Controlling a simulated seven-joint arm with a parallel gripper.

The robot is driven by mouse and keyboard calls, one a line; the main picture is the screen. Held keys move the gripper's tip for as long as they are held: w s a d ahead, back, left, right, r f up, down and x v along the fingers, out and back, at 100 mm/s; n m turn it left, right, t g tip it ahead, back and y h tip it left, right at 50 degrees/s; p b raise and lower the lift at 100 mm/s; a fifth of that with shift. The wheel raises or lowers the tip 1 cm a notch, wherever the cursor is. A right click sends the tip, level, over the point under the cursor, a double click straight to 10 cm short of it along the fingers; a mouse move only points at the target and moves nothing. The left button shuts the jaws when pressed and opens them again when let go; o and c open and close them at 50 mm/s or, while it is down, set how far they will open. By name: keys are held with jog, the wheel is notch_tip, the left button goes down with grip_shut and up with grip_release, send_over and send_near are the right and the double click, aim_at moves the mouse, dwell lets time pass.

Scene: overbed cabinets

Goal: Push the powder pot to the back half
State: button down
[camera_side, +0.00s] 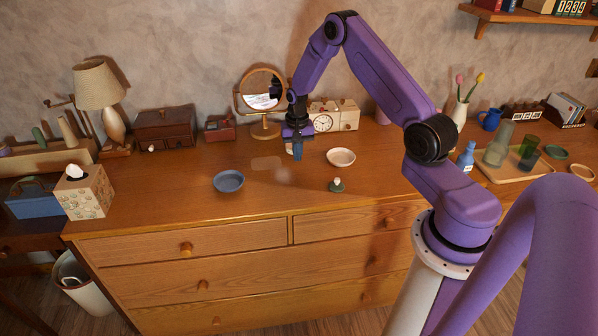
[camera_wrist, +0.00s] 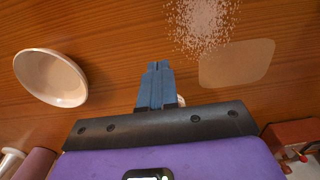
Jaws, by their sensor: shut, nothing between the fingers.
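My gripper (camera_side: 298,157) is shut and empty, pointing down at the dresser top in front of the round mirror. Its blue fingertips show together in the wrist view (camera_wrist: 160,66). No pot can be clearly made out as the powder pot. A small pale thing (camera_wrist: 181,100) peeks out beside the fingers in the wrist view, mostly hidden by the gripper. A speckled whitish patch (camera_wrist: 204,22) lies on the wood beyond the fingertips. A pale flat patch (camera_wrist: 237,63) lies beside it and shows left of my gripper in the side view (camera_side: 267,162).
A white bowl (camera_side: 341,157) stands right of my gripper and a blue bowl (camera_side: 229,181) to its front left. A small green object (camera_side: 336,186) is near the front edge. The mirror (camera_side: 263,90), a clock (camera_side: 323,122) and a red-brown box (camera_side: 220,128) line the back.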

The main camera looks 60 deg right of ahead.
jog(key=shift+s+a+r, duration=0.4)
jog(key=shift+r, duration=0.3)
jog(key=shift+s+a+r, duration=0.35)
jog(key=shift+r, duration=0.3)
jog(key=shift+s+a+r, duration=0.4)
jog(key=shift+r, duration=0.3)
jog(key=shift+a, duration=0.1)
jog(key=s+a+r+n, duration=0.5)
jog(key=a+r, duration=0.1)
jog(key=a, duration=0.4)
jog(key=s+a+r+n, duration=0.6)
jog(key=a+r, duration=0.1)
jog(key=a, duration=0.3)
jog(key=s+a+r+n, duration=0.1)
jog(key=s+n, duration=0.4)
jog(key=s, duration=0.5)
jog(key=s+a+r+n, duration=0.1)
jog(key=s+r+n, duration=0.3)
jog(key=s, duration=0.7)
jog(key=shift+a+n, duration=0.4)
jog(key=shift+n, duration=0.4)
